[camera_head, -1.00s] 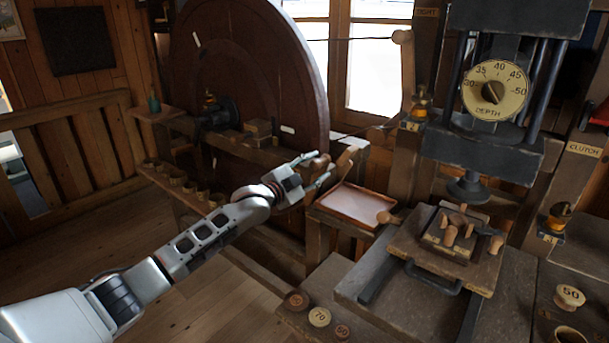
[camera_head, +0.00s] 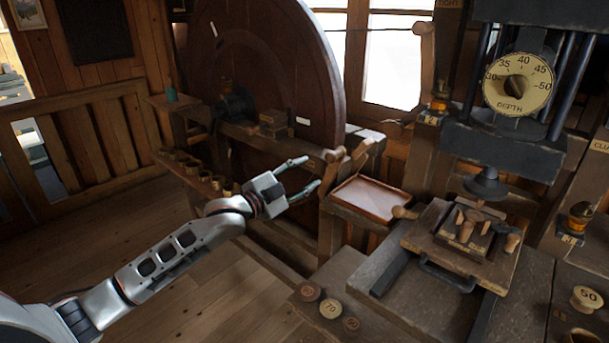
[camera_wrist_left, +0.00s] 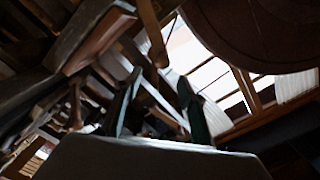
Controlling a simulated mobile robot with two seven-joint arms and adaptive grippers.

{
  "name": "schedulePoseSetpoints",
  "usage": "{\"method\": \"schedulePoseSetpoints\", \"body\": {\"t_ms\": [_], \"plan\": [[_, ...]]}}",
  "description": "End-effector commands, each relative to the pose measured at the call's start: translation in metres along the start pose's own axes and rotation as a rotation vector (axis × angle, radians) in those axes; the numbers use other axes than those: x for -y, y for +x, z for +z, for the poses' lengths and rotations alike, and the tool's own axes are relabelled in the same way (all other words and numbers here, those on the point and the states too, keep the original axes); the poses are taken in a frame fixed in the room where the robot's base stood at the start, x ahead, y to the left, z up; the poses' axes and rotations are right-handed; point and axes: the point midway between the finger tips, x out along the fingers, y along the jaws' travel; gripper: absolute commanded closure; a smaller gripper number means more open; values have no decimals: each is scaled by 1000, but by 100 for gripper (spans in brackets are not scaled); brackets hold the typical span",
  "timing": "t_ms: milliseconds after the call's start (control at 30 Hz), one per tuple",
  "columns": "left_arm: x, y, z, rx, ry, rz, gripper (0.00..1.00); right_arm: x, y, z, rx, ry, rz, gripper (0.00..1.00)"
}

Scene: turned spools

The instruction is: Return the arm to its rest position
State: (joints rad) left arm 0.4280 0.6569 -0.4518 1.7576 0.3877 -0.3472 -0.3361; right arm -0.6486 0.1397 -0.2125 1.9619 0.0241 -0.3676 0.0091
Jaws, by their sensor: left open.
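My left gripper (camera_head: 307,178) is open and empty in the head view. It is in the air in front of the large dark wheel's lower edge, to the left of the shallow wooden tray (camera_head: 366,198). Its fingers point right, near two wooden handles (camera_head: 334,155), and I see no contact for certain. My left arm reaches in from the lower left. In the left wrist view the two dark fingers (camera_wrist_left: 157,105) stand apart with nothing between them. My right gripper is not in view.
The large wheel (camera_head: 265,60) stands behind. A press with a depth dial (camera_head: 518,82) is at the right, above a wooden board (camera_head: 420,243) with a clamp. Several round tokens, one marked 70 (camera_head: 330,308), lie on the front bench. Open floor (camera_head: 200,280) shows at the left.

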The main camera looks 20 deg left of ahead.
Motion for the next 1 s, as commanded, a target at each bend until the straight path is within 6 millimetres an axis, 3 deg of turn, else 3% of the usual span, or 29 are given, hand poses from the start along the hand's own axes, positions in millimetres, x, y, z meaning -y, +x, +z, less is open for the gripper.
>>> {"method": "schedulePoseSetpoints", "body": {"t_ms": [300, 433, 567, 667, 800, 1000], "plan": [[-1, 0, 0, 0, -2, 1, 59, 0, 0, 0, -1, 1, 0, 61], [-26, -6, 7, 12, -36, 21, 59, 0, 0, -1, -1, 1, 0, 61], [-90, -27, 22, 48, -130, 68, 59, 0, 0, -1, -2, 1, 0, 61], [-151, -55, 36, 95, -227, 107, 59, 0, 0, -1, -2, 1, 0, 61], [-226, -102, 52, 175, -362, 149, 59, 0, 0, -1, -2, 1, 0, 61], [-320, -185, 69, 320, -545, 187, 59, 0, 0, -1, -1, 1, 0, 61]]}}
